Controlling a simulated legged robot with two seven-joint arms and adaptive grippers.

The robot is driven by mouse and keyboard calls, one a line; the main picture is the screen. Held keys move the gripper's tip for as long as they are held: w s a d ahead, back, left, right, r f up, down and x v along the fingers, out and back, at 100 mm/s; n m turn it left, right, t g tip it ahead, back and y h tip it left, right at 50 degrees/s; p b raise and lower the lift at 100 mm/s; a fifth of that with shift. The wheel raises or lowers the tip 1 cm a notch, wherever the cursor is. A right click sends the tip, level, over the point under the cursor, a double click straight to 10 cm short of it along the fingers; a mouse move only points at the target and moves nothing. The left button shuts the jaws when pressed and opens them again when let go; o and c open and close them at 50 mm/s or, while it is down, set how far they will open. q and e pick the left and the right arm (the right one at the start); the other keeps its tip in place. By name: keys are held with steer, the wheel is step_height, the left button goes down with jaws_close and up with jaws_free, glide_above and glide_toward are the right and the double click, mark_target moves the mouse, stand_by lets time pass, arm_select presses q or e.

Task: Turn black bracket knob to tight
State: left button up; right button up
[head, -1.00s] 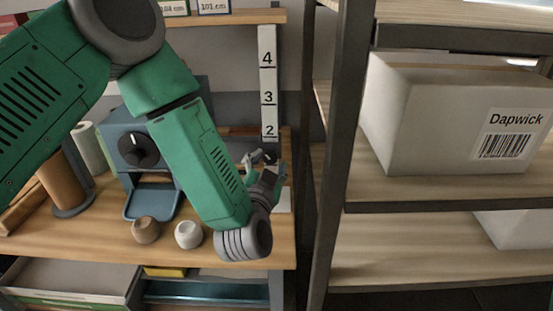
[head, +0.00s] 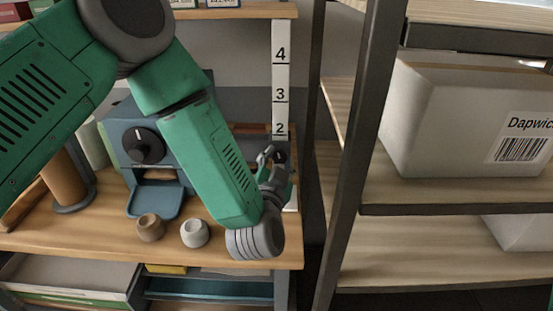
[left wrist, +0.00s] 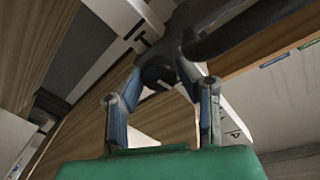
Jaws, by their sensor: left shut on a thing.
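The black bracket knob (head: 280,157) is at the lower part of the white numbered upright (head: 281,85), just below the figure 2, mostly hidden behind my gripper in the head view. In the left wrist view the dark knob (left wrist: 160,68) sits between my finger ends and has a pale mark on it. My left gripper (head: 272,158) is shut on the knob, with one finger on each side. The fingers also show in the left wrist view (left wrist: 160,85). I cannot tell how tight the knob is. My right gripper is not in view.
A blue machine (head: 115,130) with a black dial (head: 145,146) stands left on the wooden bench (head: 100,225). A dark shelf post (head: 362,150) and a box (head: 450,115) are on the right.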

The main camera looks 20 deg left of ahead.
arm_select(q)
steer(key=shift+s+d+f, duration=0.2)
steer(key=shift+f, duration=0.15)
steer(key=shift+a+r+m+p, duration=0.15)
steer(key=shift+m+p, duration=0.3)
steer(key=shift+m, duration=0.05)
steer(key=o, duration=1.1)
steer(key=shift+o, duration=0.2)
steer(key=shift+r, duration=0.1)
steer(key=s+d, duration=0.1)
steer(key=s, duration=1)
steer(key=shift+s+d, duration=0.35)
steer(key=shift+s, duration=0.05)
